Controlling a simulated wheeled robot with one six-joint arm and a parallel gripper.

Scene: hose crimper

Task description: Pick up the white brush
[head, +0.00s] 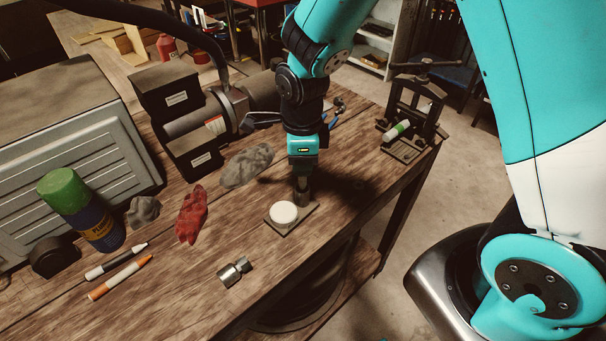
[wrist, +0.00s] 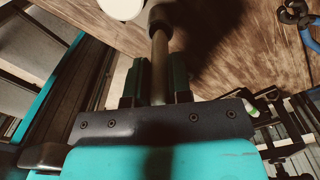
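A small flat plate (head: 298,224) lies near the table's front edge with a round white piece (head: 283,212) on it. An upright dark rod with a thicker collar (head: 302,197) stands beside the white piece. I cannot tell for sure which part is the white brush. My gripper (head: 302,176) points down over the rod. In the wrist view the rod (wrist: 160,65) runs between the two fingers of my gripper (wrist: 161,78), very close to both. Whether they touch it is unclear. The white piece (wrist: 120,8) is cut off at that view's top edge.
On the wooden table are a grey rag (head: 247,166), a red rag (head: 191,214), a metal fitting (head: 234,271), two markers (head: 118,270) and a spray can (head: 88,217). The crimper (head: 195,125) stands behind, a vise (head: 412,112) at the right corner. Bare wood lies in front.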

